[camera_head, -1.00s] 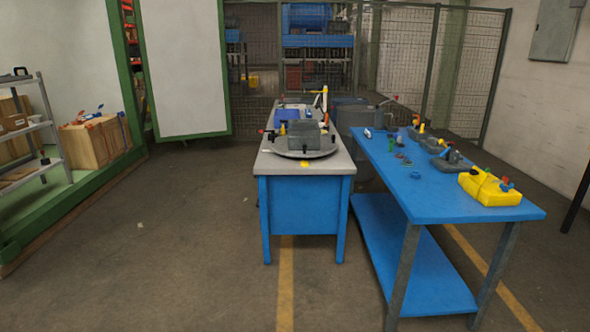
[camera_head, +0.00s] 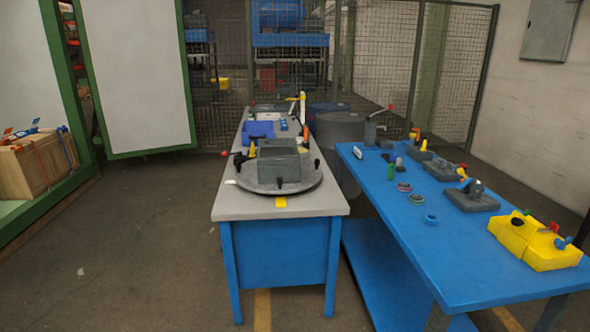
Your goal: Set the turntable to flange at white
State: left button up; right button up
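The turntable (camera_head: 310,189) is a round grey disc near the front end of the grey-topped bench. I cannot tell from here which side of the housing is the flange. Neither of my grippers shows in the head view.
The grey-topped bench (camera_head: 232,205) also carries a blue bin (camera_head: 260,130). A blue table (camera_head: 400,235) on the right holds several grey fixtures, small rings and a yellow block (camera_head: 535,240). A grey drum (camera_head: 340,130) stands behind. Floor is free in front and left.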

aim_at(278, 168)
jog(key=i+l+u, duration=0.1)
jog(key=i, duration=0.45)
jog(key=i+l+u, duration=0.1)
jog(key=i, duration=0.4)
